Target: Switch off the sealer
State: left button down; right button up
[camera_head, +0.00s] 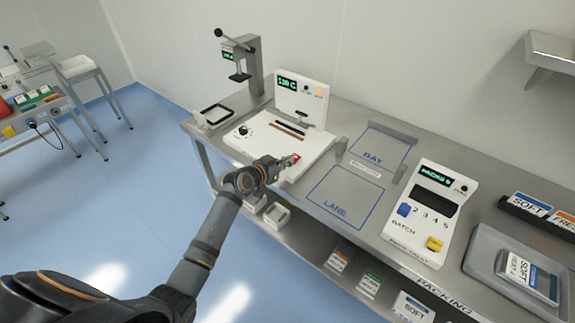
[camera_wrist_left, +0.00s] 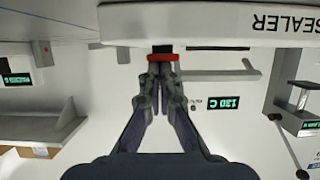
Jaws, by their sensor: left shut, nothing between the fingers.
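The sealer (camera_head: 275,135) is a white machine on the steel bench, with a flat base, a black knob and an upright panel. Its green display (camera_head: 287,83) is lit; in the wrist view the display (camera_wrist_left: 222,103) reads 130 C. A red switch (camera_wrist_left: 163,57) sits at the sealer's front edge; in the head view a bit of red (camera_head: 296,157) shows beside my fingertips. My left gripper (camera_head: 290,161) is shut and empty, its tips at the switch. In the wrist view the gripper (camera_wrist_left: 158,80) is just below the red part; I cannot tell whether they touch. My right gripper is out of view.
Right of the sealer are the outlined LANE (camera_head: 340,200) and BAY (camera_head: 378,150) areas, both empty. A batch counter (camera_head: 430,210) with a yellow button stands further right, then a grey tray (camera_head: 490,285). A lever press (camera_head: 240,65) stands behind left. Blue floor lies in front.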

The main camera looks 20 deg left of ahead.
pick_arm(q)
jog(key=shift+f+p, duration=0.15)
jog(key=shift+p, duration=0.3)
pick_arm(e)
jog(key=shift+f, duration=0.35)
pick_arm(q)
jog(key=shift+r+p, duration=0.6)
jog(key=shift+r, duration=0.25)
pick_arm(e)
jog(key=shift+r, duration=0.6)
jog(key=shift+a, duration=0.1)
